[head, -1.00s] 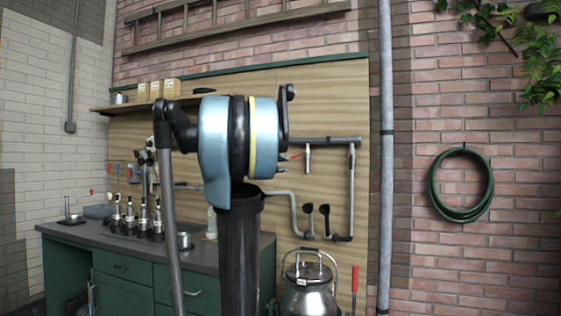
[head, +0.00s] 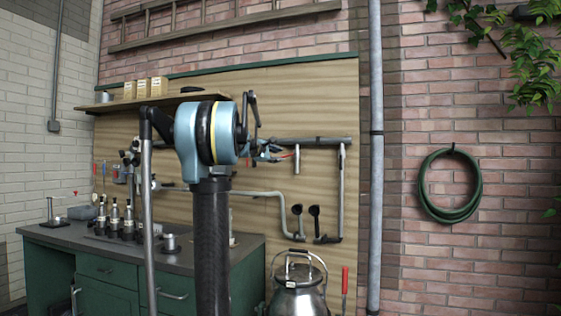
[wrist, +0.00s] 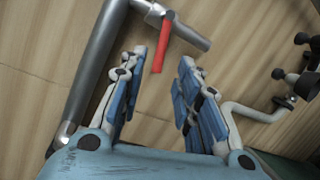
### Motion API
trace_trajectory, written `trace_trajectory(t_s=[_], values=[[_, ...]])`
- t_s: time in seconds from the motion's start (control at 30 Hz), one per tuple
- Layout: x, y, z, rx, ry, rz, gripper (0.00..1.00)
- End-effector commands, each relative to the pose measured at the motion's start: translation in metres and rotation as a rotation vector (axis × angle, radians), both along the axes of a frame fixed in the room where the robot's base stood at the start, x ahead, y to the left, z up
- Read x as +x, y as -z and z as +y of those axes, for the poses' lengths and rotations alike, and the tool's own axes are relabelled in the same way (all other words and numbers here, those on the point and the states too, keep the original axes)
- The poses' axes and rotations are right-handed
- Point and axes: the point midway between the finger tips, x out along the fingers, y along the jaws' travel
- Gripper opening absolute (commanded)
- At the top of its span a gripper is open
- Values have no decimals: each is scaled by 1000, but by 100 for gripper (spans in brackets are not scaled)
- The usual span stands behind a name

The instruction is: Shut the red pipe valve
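The red valve handle (wrist: 162,46) is a flat lever on a grey pipe branch (wrist: 183,28) in the wrist view. It slants down from the branch, its free end close to the gap between my fingertips. My gripper (wrist: 163,64) is open, with blue-padded fingers on either side of this gap, and holds nothing. In the head view my gripper (head: 264,150) is small and partly behind my arm, in front of the horizontal pipe (head: 315,140). A bit of the red handle (head: 287,156) shows just right of it. I cannot tell whether a finger touches the handle.
A wooden backboard (head: 330,100) lies behind the pipe. A thinner bent pipe (wrist: 250,113) and dark fittings (wrist: 306,84) are to the right. A metal churn (head: 298,300) stands below. A green workbench (head: 190,255) with bottles is at left, under a shelf (head: 170,101).

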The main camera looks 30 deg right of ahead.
Motion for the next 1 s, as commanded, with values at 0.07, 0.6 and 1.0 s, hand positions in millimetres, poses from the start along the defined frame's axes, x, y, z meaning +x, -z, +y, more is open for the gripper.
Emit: trace_trajectory(t_s=[0.07,0.6,1.0], values=[[6,2,-15,1,2,-1,30],[30,9,-61,0,-1,1,30],[31,9,-60,0,-4,1,1]])
